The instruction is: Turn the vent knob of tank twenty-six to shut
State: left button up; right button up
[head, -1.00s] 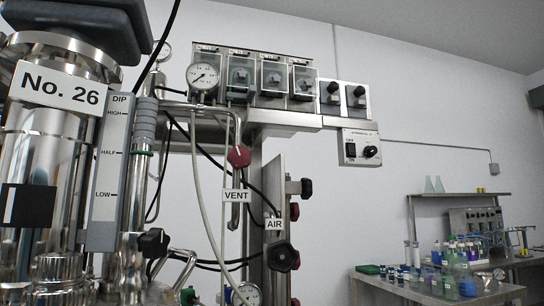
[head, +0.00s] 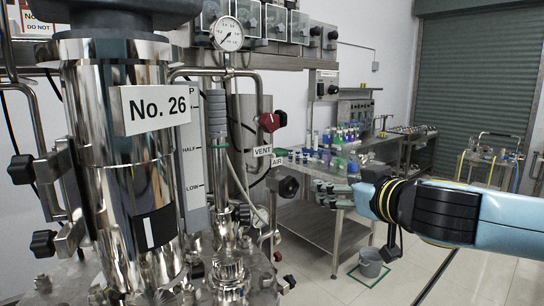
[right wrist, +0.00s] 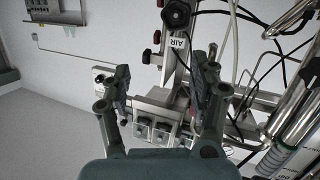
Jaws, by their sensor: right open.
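Tank twenty-six (head: 125,170) is a shiny steel cylinder with a "No. 26" plate (head: 155,108), at the left in the head view. Its vent knob (head: 270,121) is dark red, on a bent steel pipe right of the tank, above the "VENT" tag (head: 262,151). My right gripper (head: 326,190) is right of and below the knob, apart from it in the picture. In the right wrist view, my right gripper (right wrist: 163,82) is open and empty, with its fingers wide apart. My left gripper is not in view.
A pressure gauge (head: 228,34) stands above. A steel bench (head: 322,222) with bottles and a grey bucket (head: 370,262) are behind.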

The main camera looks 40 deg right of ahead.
notch_tip(320, 180, up, 6)
jog(key=w+a+n+t+y, duration=0.1)
jog(key=w+a+t+y, duration=0.1)
jog(key=n+t+y, duration=0.1)
jog(key=n+y, duration=0.1)
jog(key=y, duration=0.1)
send_near(273, 122)
jog(key=shift+y, duration=0.3)
jog(key=shift+w+a+p, duration=0.15)
jog(key=shift+w+p, duration=0.05)
jog(key=shift+w, duration=2.5)
jog(key=shift+w+a+p, duration=0.2)
jog(key=shift+w, duration=2.5)
jog(key=c, duration=1.2)
